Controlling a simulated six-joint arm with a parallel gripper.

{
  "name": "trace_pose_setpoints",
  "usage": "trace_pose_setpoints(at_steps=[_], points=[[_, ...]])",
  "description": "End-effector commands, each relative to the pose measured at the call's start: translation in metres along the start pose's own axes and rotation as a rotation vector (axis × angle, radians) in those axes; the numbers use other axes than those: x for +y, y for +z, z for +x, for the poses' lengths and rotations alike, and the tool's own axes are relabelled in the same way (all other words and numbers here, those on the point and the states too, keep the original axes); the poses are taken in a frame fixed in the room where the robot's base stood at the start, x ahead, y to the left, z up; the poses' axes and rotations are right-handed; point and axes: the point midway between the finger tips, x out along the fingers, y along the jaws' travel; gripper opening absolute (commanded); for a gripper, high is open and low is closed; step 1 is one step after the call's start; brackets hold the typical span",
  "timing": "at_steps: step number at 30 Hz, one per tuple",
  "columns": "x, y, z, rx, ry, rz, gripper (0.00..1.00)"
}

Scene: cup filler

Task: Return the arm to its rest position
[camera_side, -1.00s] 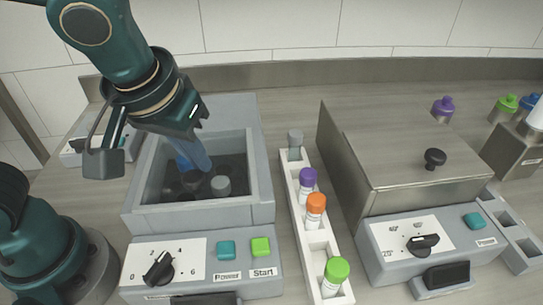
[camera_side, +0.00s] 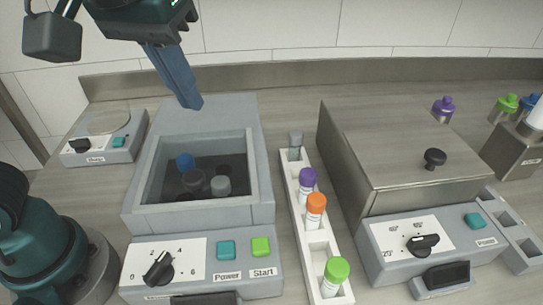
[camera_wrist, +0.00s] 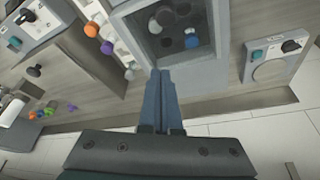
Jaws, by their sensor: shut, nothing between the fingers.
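My gripper (camera_side: 186,100) is raised above the back rim of the grey cup filler machine (camera_side: 196,216). Its blue fingers point down and are closed together with nothing between them. In the wrist view my gripper (camera_wrist: 160,74) also shows its two fingers side by side, beyond the machine's edge. Inside the machine's recessed well sit a blue-capped cup (camera_side: 185,161) and a grey-capped cup (camera_side: 221,185), among dark round holes. The blue cap (camera_wrist: 192,41) also shows in the wrist view.
A white rack (camera_side: 320,247) holds vials with grey, purple, orange and green caps. A steel lidded box (camera_side: 410,150) with a black knob stands at right. A small plate device (camera_side: 105,135) stands at left. Capped bottles (camera_side: 443,108) are at the far right. A tiled wall is behind.

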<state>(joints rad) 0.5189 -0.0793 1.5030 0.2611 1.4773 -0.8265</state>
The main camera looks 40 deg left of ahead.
Motion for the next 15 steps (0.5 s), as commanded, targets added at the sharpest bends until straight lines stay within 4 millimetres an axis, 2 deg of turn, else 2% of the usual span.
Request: trace_pose_setpoints(at_steps=[4,8,12,15], points=[[-0.005,-0.004,-0.007,0.010,0.002,-0.026,0.00],[-0.030,-0.005,-0.012,0.023,-0.004,-0.110,0.00],[-0.062,0.008,-0.003,0.027,0.010,-0.140,0.00],[-0.077,0.022,0.009,0.039,0.032,-0.109,0.00]])
